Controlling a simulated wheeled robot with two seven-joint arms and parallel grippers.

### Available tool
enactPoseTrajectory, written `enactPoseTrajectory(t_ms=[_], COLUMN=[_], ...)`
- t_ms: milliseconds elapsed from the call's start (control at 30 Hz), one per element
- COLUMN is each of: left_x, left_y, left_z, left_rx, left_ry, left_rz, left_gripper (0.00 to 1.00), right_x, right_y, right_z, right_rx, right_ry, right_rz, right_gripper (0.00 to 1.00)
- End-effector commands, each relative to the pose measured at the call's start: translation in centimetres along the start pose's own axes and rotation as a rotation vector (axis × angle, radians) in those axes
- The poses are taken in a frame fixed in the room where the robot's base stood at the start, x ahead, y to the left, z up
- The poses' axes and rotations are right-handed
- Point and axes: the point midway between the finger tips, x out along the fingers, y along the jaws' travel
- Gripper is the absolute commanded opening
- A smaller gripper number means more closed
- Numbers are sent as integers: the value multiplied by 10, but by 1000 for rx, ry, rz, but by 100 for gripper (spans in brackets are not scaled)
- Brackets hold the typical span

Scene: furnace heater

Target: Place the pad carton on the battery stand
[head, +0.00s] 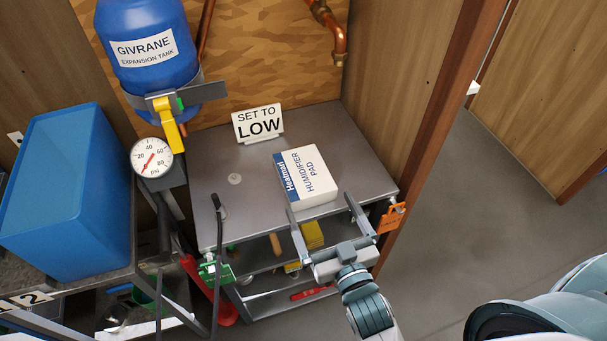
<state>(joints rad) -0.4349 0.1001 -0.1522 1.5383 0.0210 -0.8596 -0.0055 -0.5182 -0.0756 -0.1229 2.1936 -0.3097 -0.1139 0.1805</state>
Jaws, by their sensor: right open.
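The pad carton (309,175) is a white box with a blue end band, printed "Humidifier Pad". It lies flat on the grey metal top of a shelf unit (228,205). My right gripper (319,202) is open at the carton's near end. Its left finger is close to the near left corner, and its right finger stands off to the right. I cannot tell whether either finger touches the carton. Nothing in view is labelled as a battery stand, so I cannot tell which surface that is. My left gripper is not in view.
A "Set to Low" sign (258,123) stands behind the carton. A pressure gauge (152,157), blue tank (145,45) and blue bin (68,190) are at left. Lower shelves hold a yellow item (312,235). An orange tag (391,218) hangs at the right edge; open floor lies beyond.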

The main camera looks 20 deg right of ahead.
Motion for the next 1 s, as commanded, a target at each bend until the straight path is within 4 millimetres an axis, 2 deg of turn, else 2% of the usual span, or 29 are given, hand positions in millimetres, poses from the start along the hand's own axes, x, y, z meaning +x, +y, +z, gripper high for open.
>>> enactPoseTrajectory(t_ms=[167,400,667,1000], left_x=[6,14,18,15], left_y=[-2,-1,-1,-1], left_z=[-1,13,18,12], left_rx=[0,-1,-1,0], left_ry=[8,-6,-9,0], left_rz=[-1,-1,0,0], left_gripper=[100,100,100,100], right_x=[30,61,67,73], right_y=[0,0,0,-1], right_z=[-2,-1,0,-3], right_rx=[0,0,1,1], right_ry=[2,1,-1,1], right_rz=[0,0,0,0], right_gripper=[100,100,100,100])
